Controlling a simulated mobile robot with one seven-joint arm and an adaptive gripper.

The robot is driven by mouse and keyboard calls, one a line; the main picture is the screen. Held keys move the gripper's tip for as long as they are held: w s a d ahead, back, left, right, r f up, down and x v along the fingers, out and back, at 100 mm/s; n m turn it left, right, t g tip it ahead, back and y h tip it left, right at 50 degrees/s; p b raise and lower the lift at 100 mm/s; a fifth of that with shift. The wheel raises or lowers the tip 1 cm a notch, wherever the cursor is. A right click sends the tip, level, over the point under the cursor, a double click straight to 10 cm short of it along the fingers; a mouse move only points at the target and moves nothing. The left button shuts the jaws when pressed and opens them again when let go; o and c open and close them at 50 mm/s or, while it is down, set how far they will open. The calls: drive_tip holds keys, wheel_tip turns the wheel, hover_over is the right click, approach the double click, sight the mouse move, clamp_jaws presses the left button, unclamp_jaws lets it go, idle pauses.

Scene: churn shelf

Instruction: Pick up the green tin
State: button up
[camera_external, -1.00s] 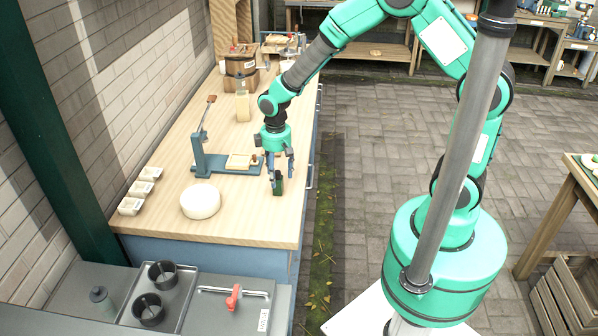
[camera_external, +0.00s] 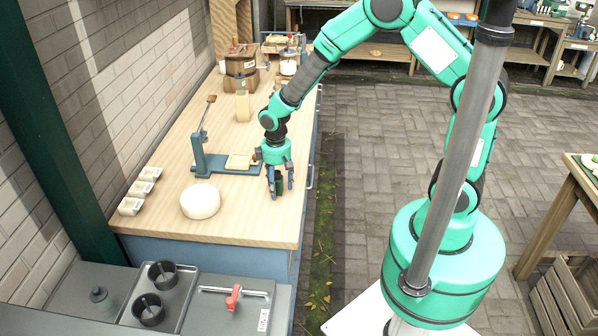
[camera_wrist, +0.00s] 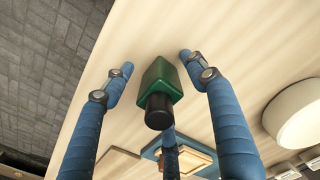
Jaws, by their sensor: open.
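The green tin (camera_wrist: 162,77) stands on the wooden counter in the wrist view, a squared dark green body with a black round cap. My gripper (camera_wrist: 155,62) is open, with blue fingers on the left and right of the tin and another below it in the picture. Gaps show between the side fingertips and the tin. In the external view my gripper (camera_external: 278,192) is low over the counter's right edge, and its fingers mostly hide the tin.
A white round block (camera_external: 200,201) lies left of my gripper. A blue press with a wooden board (camera_external: 240,161) stands just behind it. Small white dishes (camera_external: 140,188) line the wall side. The counter's front (camera_external: 235,232) is bare.

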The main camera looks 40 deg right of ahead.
sight(277, 172)
idle(0.4)
drive_tip(key=c, duration=1.4)
drive_tip(key=shift+r, duration=0.2)
drive_tip(key=shift+r, duration=0.55)
wheel_tip(277, 172, up, 2)
drive_tip(key=shift+r+p, duration=0.1)
drive_tip(key=shift+p, duration=0.45)
drive_tip(key=s+d, duration=0.2)
drive_tip(key=s, duration=0.3)
drive_tip(key=s+d+r+p, duration=0.1)
drive_tip(key=s, duration=0.4)
drive_tip(key=s+d+p, duration=0.1)
drive_tip(key=s+d, duration=0.1)
drive_tip(key=s, duration=0.3)
drive_tip(key=shift+d+r, duration=0.2)
drive_tip(key=shift+d, duration=0.1)
